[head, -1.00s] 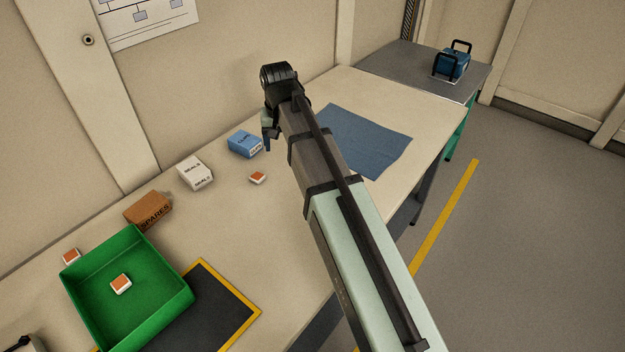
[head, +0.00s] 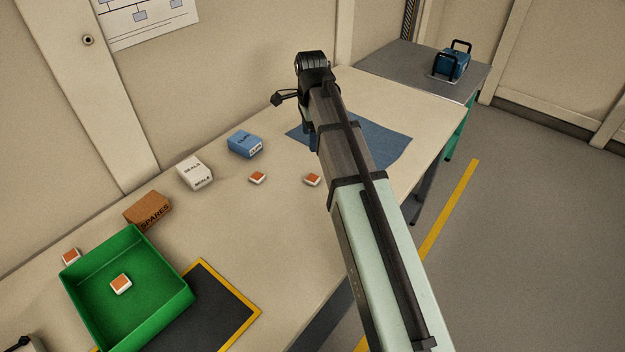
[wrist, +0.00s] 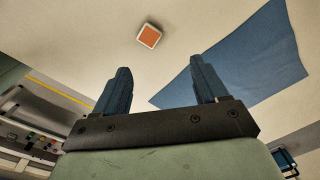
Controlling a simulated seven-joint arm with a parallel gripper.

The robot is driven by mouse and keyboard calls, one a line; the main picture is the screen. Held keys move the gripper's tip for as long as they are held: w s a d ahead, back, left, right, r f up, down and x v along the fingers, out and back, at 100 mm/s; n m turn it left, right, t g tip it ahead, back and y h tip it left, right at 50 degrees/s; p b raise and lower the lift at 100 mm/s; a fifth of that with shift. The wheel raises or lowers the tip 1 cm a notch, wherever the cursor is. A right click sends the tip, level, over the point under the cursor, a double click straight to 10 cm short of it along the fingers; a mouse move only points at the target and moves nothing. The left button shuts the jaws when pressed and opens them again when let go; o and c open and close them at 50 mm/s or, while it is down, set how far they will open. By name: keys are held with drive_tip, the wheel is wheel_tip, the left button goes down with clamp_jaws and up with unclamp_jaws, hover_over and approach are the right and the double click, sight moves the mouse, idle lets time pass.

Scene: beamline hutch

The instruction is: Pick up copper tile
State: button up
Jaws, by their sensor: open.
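Several white-edged tiles with copper-orange tops are in the head view. Two lie on the bench: one copper tile (head: 257,178) in front of the blue box, another copper tile (head: 312,179) just left of my arm. A third copper tile (head: 121,284) lies inside the green tray (head: 178,303), and one more (head: 71,256) sits by its back left corner. In the wrist view one copper tile (wrist: 149,36) lies ahead of my gripper (wrist: 160,66), apart from the fingers. The gripper is open and empty. My arm mostly hides the gripper in the head view.
A blue box (head: 245,144), a white box (head: 195,172) and a brown spares box (head: 148,209) line the wall side. A blue cloth (head: 385,148) lies partly under my arm. A yellow-edged dark mat (head: 215,305) is beside the tray. The middle of the bench is clear.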

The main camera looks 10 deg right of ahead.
drive_tip(key=m, duration=0.9)
hover_over(311, 177)
drive_tip(key=f, duration=0.8)
drive_tip(key=shift+w+d+f, duration=0.1)
drive_tip(key=shift+w+f, duration=0.2)
drive_tip(key=shift+w, duration=0.05)
drive_tip(key=shift+s+f, duration=0.2)
drive_tip(key=shift+f, duration=0.85)
drive_tip(key=shift+s+f, duration=0.15)
drive_tip(key=shift+f, duration=1.45)
drive_tip(key=shift+c, duration=0.3)
drive_tip(key=c, duration=1.1)
